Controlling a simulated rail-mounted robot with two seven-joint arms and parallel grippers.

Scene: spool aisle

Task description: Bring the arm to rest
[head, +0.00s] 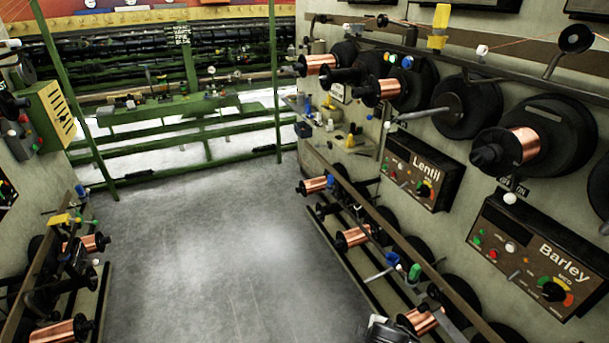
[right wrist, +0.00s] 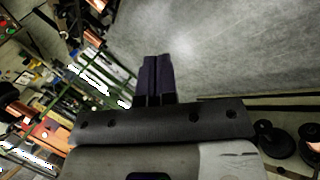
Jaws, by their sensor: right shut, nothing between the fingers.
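My right gripper (right wrist: 156,60) shows in the right wrist view, its two dark fingers pressed together with nothing between them. It hangs over bare grey floor, apart from any spool. In the head view, a small grey and black part at the bottom edge, right of centre, looks like a piece of my right arm; its fingers cannot be made out there. My left gripper is in neither view.
The grey floor (head: 225,240) of the aisle is clear. Panels labelled Lentil (head: 423,172) and Barley (head: 535,255) sit on the right wall among copper spools (head: 523,145). A lower spool rack (head: 350,238) runs along the right. Green rails (head: 200,143) cross the back.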

